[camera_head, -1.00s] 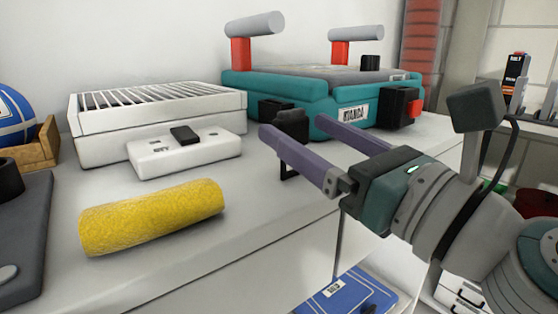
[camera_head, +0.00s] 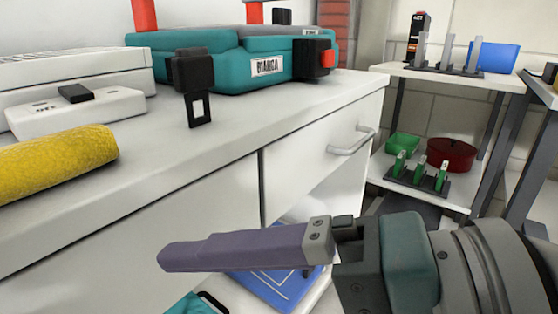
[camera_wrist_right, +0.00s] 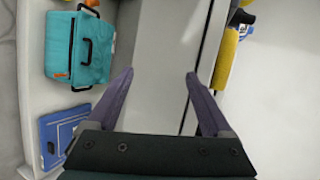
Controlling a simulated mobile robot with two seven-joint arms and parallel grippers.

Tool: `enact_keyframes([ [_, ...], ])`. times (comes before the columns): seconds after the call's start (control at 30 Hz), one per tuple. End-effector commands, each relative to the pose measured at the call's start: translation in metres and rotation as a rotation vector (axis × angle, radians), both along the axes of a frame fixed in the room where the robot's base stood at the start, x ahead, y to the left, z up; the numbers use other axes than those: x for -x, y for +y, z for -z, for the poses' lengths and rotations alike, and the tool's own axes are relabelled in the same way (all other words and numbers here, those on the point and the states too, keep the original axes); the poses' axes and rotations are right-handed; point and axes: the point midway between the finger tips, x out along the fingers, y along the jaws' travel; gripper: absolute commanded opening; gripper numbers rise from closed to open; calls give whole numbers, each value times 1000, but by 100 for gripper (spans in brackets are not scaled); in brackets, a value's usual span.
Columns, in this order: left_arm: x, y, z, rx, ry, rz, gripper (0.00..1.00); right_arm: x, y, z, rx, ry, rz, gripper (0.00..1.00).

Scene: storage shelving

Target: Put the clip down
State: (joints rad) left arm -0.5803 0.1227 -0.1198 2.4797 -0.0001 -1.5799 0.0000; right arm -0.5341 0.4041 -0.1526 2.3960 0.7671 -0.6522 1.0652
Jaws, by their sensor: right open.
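The black clip (camera_head: 193,75) is on the left front of the teal case (camera_head: 222,68) on the counter. Its flap with a rectangular slot (camera_head: 199,106) hangs down in front of the case, near the counter's edge. A second black clip (camera_head: 313,60), with a red part beside it, is at the case's right front. My right gripper (camera_head: 165,257) is below the counter top in front of the drawers, apart from the clip. Its purple fingers overlap in the head view. In the right wrist view they stand apart (camera_wrist_right: 158,82) with nothing between them. My left gripper is not in view.
A yellow roll (camera_head: 58,160) and a white device (camera_head: 75,110) lie on the counter's left. A drawer handle (camera_head: 352,141) sticks out at right. Low down are a blue folder-like item (camera_head: 265,290) and a teal container (camera_wrist_right: 80,47). Shelves (camera_head: 450,78) stand behind at right.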

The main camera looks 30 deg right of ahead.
Motion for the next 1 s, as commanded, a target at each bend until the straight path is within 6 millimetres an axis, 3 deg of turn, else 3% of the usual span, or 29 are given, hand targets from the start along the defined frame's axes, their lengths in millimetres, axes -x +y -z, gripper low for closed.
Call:
enact_keyframes([
  [0.1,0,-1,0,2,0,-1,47,24,-23,56,581,-48,-215,84],
  [0.2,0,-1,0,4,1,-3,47,49,-55,87,945,-2,-410,84],
  [0.3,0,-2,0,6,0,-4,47,72,-82,103,1157,71,-571,84],
  [0.5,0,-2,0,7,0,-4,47,93,-104,110,1288,147,-711,84],
  [1.0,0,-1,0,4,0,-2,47,93,-104,110,1288,145,-713,84],
])
